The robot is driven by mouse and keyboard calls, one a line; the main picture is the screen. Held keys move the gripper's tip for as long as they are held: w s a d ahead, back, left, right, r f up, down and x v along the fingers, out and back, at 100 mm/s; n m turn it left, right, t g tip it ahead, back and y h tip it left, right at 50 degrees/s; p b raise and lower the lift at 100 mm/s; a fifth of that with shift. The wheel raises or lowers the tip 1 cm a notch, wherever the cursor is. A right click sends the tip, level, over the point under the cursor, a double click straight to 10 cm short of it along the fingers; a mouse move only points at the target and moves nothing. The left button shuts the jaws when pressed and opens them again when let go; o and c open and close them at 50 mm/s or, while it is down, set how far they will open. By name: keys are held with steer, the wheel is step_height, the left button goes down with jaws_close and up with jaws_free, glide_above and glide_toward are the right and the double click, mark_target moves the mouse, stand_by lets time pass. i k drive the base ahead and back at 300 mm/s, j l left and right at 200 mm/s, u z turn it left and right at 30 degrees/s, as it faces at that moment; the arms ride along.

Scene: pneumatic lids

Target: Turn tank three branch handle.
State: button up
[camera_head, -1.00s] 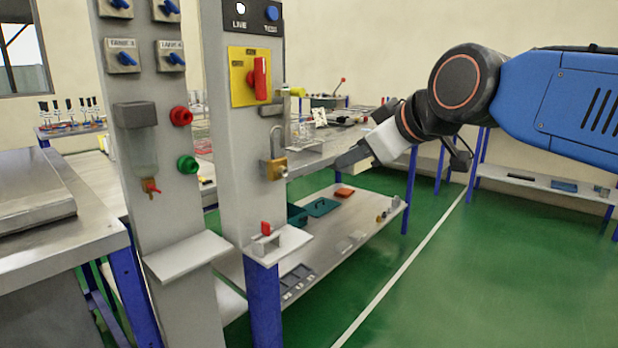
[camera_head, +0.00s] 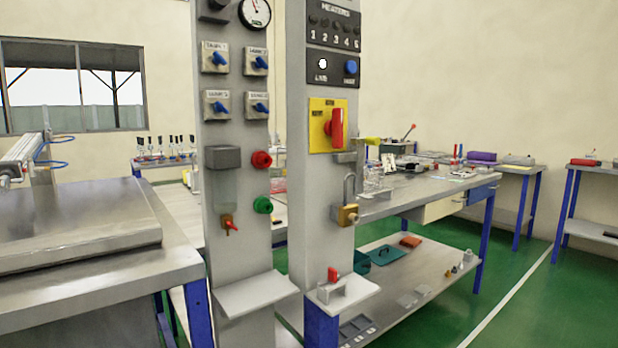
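Four-way valve plates with blue handles sit in two rows on the grey left column (camera_head: 235,185). They are the upper left handle (camera_head: 217,59), upper right handle (camera_head: 258,62), lower left handle (camera_head: 219,107) and lower right handle (camera_head: 260,107). Each plate has a small label above its handle. The labels are too blurred to tell surely which one is tank three. The blue handles look slanted rather than upright. My gripper and arm are not in view, and nothing covers the handles.
A pressure gauge (camera_head: 255,12) is above the handles; red (camera_head: 262,159) and green (camera_head: 263,205) buttons are below. The right column bears a red rotary switch (camera_head: 335,128) and a padlock (camera_head: 348,215). A metal bench (camera_head: 80,225) stands left. Green floor (camera_head: 530,300) is free at right.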

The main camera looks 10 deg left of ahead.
mark_target(219, 107)
steer(key=u, duration=1.25)
